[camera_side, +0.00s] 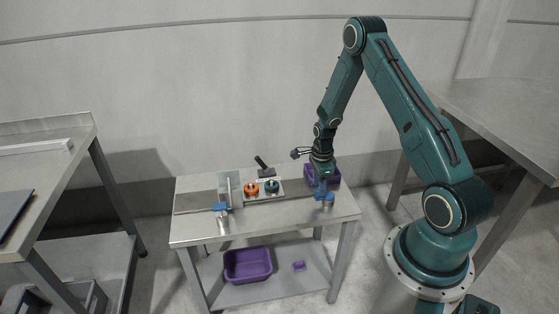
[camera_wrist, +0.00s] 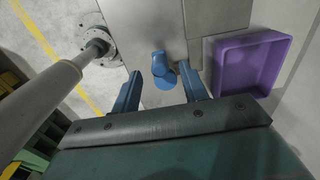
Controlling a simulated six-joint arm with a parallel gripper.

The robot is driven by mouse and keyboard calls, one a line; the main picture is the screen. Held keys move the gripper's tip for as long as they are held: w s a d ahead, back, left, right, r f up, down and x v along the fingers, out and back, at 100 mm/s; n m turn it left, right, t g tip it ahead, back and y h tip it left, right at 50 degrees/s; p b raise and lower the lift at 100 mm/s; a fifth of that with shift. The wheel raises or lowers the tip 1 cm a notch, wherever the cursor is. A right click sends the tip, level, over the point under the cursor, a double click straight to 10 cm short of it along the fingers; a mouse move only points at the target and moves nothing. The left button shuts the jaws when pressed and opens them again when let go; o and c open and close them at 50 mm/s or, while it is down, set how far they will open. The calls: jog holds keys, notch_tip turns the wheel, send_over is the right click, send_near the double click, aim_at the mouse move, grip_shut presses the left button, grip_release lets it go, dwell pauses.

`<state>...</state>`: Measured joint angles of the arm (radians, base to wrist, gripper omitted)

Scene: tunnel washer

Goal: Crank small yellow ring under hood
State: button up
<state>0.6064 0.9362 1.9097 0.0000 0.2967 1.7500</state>
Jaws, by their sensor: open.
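My gripper (camera_side: 321,184) points down over the right end of the small metal table. In the wrist view its two blue fingers are apart (camera_wrist: 161,72), with a blue knob-like handle (camera_wrist: 160,66) showing between and beyond them. I cannot tell whether they touch it. In the side view a blue-topped fitting (camera_side: 327,197) is right by the fingers. A second blue fitting (camera_side: 221,208) is at the table's left. An upright grey plate (camera_side: 236,186), perhaps part of the hood, stands near it. An orange ring (camera_side: 251,188) and a dark teal ring (camera_side: 272,186) sit beside it. I cannot make out a yellow ring.
A purple tray (camera_wrist: 250,62) lies right of the fingers, at the table's back right. A black lever-like piece (camera_side: 264,168) stands behind the rings. A purple bin (camera_side: 248,266) is on the lower shelf. The table's front strip (camera_side: 275,226) is mostly clear.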

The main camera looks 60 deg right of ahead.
jog(key=shift+r, duration=2.05)
jog(key=shift+r, duration=0.1)
jog(key=shift+w+a+r, duration=0.1)
jog(key=shift+r, duration=0.2)
jog(key=s+a+r+n+t, duration=0.1)
jog(key=a+r+n, duration=0.6)
jog(key=r, duration=0.5)
jog(key=s+a+r+n+t, duration=0.15)
jog(key=a+r+n, duration=0.45)
jog(key=r, duration=0.6)
jog(key=s+a+r+n+t, duration=0.1)
jog(key=s+a+r+n, duration=0.3)
jog(key=s+n, duration=0.3)
jog(key=s+a+r+n+t, duration=0.2)
jog(key=s+a+r+n, duration=0.3)
jog(key=s+a+n, duration=0.2)
jog(key=shift+s+a+r, duration=0.15)
jog(key=shift+s+a, duration=0.05)
jog(key=shift+s, duration=0.5)
